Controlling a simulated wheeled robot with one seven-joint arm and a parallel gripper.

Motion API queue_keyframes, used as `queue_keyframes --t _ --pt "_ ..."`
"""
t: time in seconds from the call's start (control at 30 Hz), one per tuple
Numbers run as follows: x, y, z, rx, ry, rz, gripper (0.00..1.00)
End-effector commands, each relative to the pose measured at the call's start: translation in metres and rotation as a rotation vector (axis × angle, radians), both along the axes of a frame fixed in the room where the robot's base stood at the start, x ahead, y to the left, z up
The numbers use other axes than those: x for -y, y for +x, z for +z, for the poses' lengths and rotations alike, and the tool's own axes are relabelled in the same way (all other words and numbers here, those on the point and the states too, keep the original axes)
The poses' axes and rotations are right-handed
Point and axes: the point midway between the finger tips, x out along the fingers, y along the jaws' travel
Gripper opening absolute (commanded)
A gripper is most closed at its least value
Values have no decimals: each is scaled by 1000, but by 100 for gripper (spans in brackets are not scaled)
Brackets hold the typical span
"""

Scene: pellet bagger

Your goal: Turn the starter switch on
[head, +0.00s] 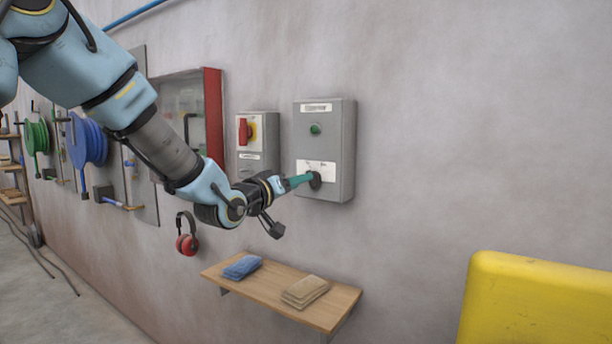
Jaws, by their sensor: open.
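A tall grey switch box (344,150) is mounted on the wall, with a green lamp (315,129) in its upper half. A dark round switch (315,184) sits low on its front, below a white label plate. My gripper (306,180), with teal fingers, is right at this switch, coming from the left. The fingers partly cover the switch, and I cannot tell whether they touch it. The gripper is open. The switch's setting is hidden or too small to read.
A smaller grey box (258,164) with a red handle on a yellow plate (245,131) is just left. Below, a wooden shelf (325,317) holds blue cloths (242,267) and tan cloths (304,291). Red earmuffs (187,242) hang left. A yellow body (530,300) stands lower right.

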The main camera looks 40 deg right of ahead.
Motion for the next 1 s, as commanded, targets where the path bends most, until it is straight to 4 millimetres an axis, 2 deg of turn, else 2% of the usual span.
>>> queue_keyframes --t 0.1,0.23,0.6,1.0 --pt "18 5 2 -3 1 0 46" --pt "30 8 1 -2 1 0 46" --pt "35 10 -1 0 2 1 46" --pt "35 10 -1 0 2 1 2"
